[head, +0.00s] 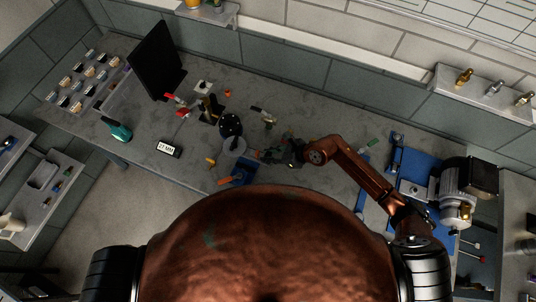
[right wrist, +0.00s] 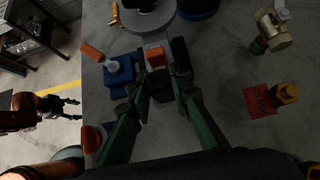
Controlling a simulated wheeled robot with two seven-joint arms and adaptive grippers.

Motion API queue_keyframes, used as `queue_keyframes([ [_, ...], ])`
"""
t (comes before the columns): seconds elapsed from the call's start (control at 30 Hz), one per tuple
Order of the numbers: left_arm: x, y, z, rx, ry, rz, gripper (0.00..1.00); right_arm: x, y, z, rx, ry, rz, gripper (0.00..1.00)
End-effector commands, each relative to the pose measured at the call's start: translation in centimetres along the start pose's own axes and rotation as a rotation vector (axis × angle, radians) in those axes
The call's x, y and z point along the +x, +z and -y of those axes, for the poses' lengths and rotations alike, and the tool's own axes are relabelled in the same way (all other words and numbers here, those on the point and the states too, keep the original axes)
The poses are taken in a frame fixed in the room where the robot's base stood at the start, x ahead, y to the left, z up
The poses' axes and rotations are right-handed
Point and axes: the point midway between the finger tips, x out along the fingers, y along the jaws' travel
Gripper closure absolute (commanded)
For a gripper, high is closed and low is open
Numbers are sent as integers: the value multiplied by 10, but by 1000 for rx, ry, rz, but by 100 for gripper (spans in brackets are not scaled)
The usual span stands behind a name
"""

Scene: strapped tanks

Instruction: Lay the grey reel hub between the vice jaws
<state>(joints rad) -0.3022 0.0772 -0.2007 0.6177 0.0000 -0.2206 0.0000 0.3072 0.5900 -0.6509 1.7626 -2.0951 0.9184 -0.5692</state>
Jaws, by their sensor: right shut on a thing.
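The grey reel hub (head: 234,147) is a flat grey disc with an orange-ended tab at its side. It also shows at the top of the right wrist view (right wrist: 150,22). My right gripper (head: 268,156) is shut on the orange end of this tab (right wrist: 155,58). The blue vice (head: 243,172), with an orange handle, stands close beside the hub and also shows in the right wrist view (right wrist: 120,70). I cannot tell whether hub and vice touch; the gap between the jaws is not clear. My left gripper (right wrist: 70,108) is at the left of the right wrist view, open and empty, away from the bench.
A black rounded thing (head: 230,125) stands just behind the hub. A brass-and-green fitting (right wrist: 272,32) and a red card with a yellow piece (right wrist: 262,100) lie to the right. A label block (head: 168,149) lies left. The bench's front left is fairly clear.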

Motion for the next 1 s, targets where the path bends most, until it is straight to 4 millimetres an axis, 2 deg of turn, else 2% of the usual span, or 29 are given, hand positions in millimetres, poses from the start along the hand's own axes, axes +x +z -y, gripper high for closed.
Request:
queue_keyframes([
  [0.03,7,0,0,1,0,-1,50,5,-4,0,0,-1,3,100],
  [0.5,42,1,2,2,-3,-4,50,35,-34,0,0,-1,3,100],
  [0.97,49,2,2,1,-3,-3,50,40,-40,1,0,-2,4,100],
  [1.0,49,2,2,1,-3,-3,50,40,-40,1,0,-2,4,81],
])
